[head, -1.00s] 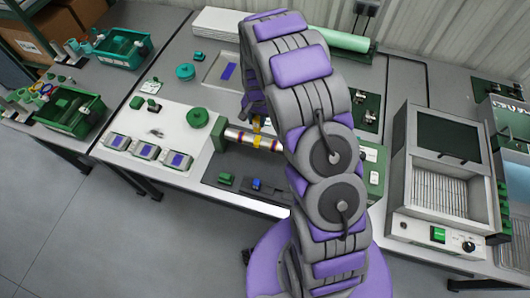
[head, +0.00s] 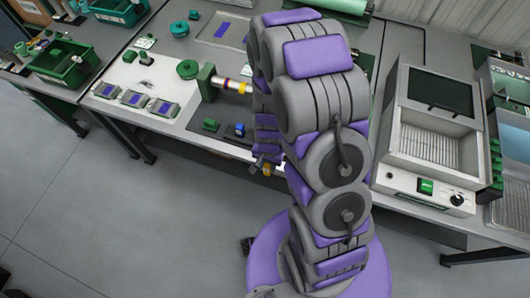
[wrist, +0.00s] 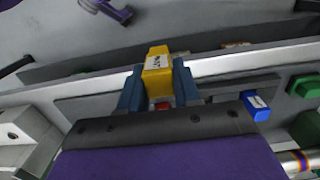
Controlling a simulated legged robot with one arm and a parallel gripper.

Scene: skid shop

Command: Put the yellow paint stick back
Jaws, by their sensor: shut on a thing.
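The yellow paint stick (wrist: 157,62), a block with a small label, sits between the two blue-grey fingers of my gripper (wrist: 158,72) in the wrist view. My gripper is shut on it. In the head view my gripper (head: 268,166) shows low beside my arm, near the table's front edge, with a bit of yellow at it. A blue block (wrist: 257,104) stands to the right in the wrist view and also shows in the head view (head: 240,129). A small red piece (wrist: 162,106) shows below the yellow stick; its body is hidden.
A green block (head: 211,125) sits left of the blue one on the dark part of the table. A banded metal roller (head: 230,85) lies behind them. A heater-like box (head: 435,130) stands to the right. The floor (head: 150,220) in front is clear.

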